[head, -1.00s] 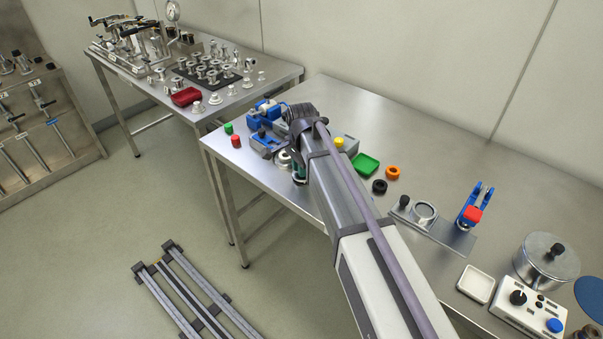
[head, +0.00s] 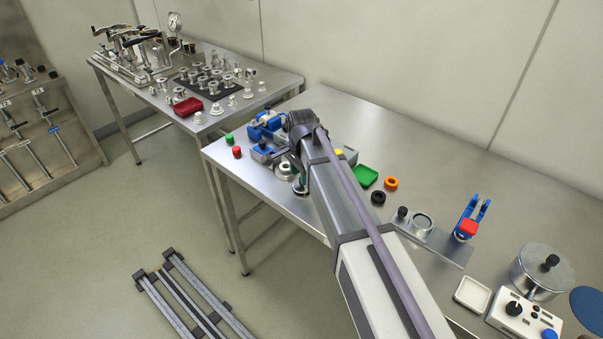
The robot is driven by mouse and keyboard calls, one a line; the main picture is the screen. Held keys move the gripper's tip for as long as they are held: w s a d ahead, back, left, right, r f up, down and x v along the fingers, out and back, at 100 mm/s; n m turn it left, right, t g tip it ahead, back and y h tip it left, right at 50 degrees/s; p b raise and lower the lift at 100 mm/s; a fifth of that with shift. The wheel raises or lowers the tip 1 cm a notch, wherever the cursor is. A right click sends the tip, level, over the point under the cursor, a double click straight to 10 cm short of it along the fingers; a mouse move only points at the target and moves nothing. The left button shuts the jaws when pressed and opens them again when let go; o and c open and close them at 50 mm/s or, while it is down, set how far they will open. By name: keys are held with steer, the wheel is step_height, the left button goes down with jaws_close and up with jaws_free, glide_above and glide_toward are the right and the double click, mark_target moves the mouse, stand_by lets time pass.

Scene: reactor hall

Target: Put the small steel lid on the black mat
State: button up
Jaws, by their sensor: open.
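The black mat (head: 234,94) lies on the far left steel table, with several small steel fittings standing on it. A round steel piece with a pale ring (head: 285,171) sits on the nearer table, close to the left of my wrist. I cannot tell whether it is the small steel lid; no other piece can be picked out surely as that lid. My gripper (head: 300,186) points down over the nearer table's left part, beside this round piece. My arm hides most of it, and its jaws are open. I see nothing held in it.
A red tray (head: 188,107) lies in front of the mat. Blue devices (head: 265,125), a green cylinder (head: 229,138) and a red cylinder (head: 237,152) stand near my wrist. A green tray (head: 366,176) lies to the right. A lidded steel pot (head: 540,272) stands far right. The back of the nearer table is clear.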

step_height(320, 180, up, 10)
steer(key=p, duration=0.9)
steer(key=s+d+f+n+b, duration=0.1)
steer(key=s+d+n, duration=0.5)
steer(key=s, duration=0.4)
steer(key=s+d+f+n+b, duration=0.1)
steer(key=s+d+n, duration=0.5)
steer(key=s, duration=0.5)
steer(key=shift+s+d+b, duration=0.2)
steer(key=shift+s+b, duration=0.05)
steer(key=shift+b, duration=0.05)
